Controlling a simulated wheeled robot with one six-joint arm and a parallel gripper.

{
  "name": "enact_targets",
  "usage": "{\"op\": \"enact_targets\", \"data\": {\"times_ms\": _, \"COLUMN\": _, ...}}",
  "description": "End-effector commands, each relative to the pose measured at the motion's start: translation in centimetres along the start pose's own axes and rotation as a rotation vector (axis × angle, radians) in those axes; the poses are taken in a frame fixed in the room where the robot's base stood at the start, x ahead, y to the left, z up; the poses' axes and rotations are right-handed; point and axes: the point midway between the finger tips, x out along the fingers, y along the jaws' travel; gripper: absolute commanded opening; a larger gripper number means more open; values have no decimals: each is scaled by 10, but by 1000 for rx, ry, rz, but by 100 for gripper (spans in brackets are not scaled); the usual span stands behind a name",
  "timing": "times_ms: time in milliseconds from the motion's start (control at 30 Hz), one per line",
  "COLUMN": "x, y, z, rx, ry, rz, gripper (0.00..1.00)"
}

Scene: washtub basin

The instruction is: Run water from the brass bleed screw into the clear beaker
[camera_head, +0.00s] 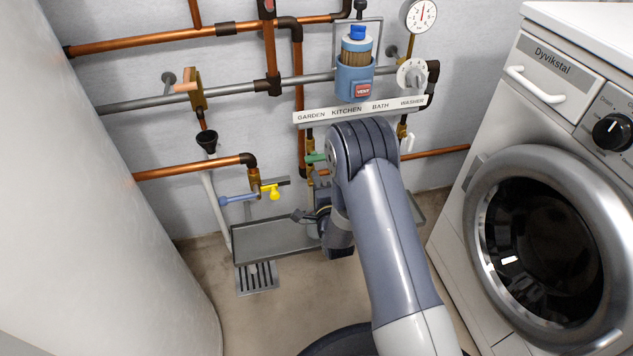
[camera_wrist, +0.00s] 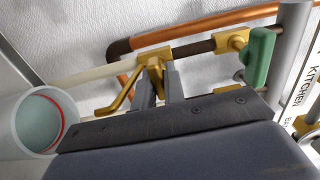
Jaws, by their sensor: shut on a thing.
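The brass bleed screw (camera_wrist: 152,60) sits on a pipe fitting in the upper middle of the wrist view. My gripper (camera_wrist: 160,84) has its two grey fingers closed on it, one on each side. A short brass spout (camera_wrist: 122,97) slants from the fitting toward the left. The clear beaker (camera_wrist: 40,118) shows at the left of the wrist view, its round mouth facing the camera, with a red line inside. I cannot tell if it holds water.
A green valve handle (camera_wrist: 260,58) is close right of the screw. A copper pipe (camera_wrist: 205,32) runs behind. In the head view a grey tray (camera_head: 270,238) lies below the pipes, a yellow tap (camera_head: 270,191) stands left, and a washing machine (camera_head: 545,200) stands right.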

Motion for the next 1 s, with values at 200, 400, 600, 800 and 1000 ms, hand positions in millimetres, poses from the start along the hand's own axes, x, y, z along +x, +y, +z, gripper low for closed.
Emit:
{"op": "enact_targets", "data": {"times_ms": 200, "x": 0, "y": 1, "z": 0, "rx": 40, "ry": 0, "rz": 2, "gripper": 0}}
{"op": "enact_targets", "data": {"times_ms": 400, "x": 0, "y": 1, "z": 0, "rx": 48, "ry": 0, "rz": 3, "gripper": 0}}
{"op": "enact_targets", "data": {"times_ms": 600, "x": -1, "y": 1, "z": 0, "rx": 47, "ry": 0, "rz": 3, "gripper": 0}}
{"op": "enact_targets", "data": {"times_ms": 800, "x": 0, "y": 1, "z": 0, "rx": 47, "ry": 0, "rz": 2, "gripper": 25}}
{"op": "enact_targets", "data": {"times_ms": 1000, "x": 0, "y": 2, "z": 0, "rx": 46, "ry": 0, "rz": 4, "gripper": 33}}
